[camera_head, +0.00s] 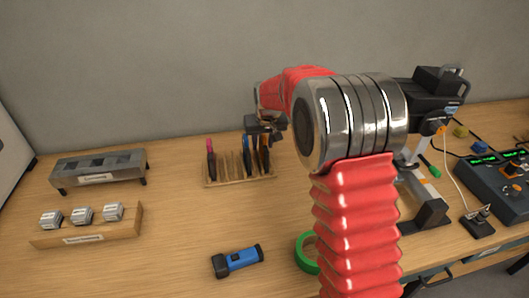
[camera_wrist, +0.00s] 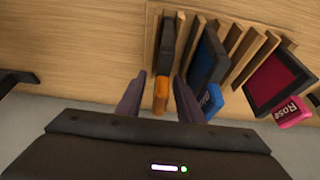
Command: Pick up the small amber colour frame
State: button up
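The small amber colour frame (camera_wrist: 161,94) stands in the wooden rack in the wrist view, edge-on, with its orange tab towards me and its dark body in a slot. Its orange edge also shows in the head view (camera_head: 265,154), partly behind my gripper (camera_head: 264,132). In the wrist view, my gripper (camera_wrist: 160,84) is open, with one dark finger on each side of the orange tab. A narrow gap shows on both sides. The right finger is very close to the blue frame (camera_wrist: 208,65); I cannot tell whether they touch.
The rack (camera_head: 240,182) also holds the Rose frame (camera_wrist: 280,85), with empty slots between it and the blue frame. A blue torch (camera_head: 238,260), green tape roll (camera_head: 306,253), and holder of white blocks (camera_head: 88,236) are on the table. A control console (camera_head: 490,180) is at right.

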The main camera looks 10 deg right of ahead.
jog(key=shift+c, duration=0.6)
grip_shut()
notch_tip(320, 180, up, 10)
jog(key=shift+r, duration=0.1)
dwell(0.5)
dwell(0.5)
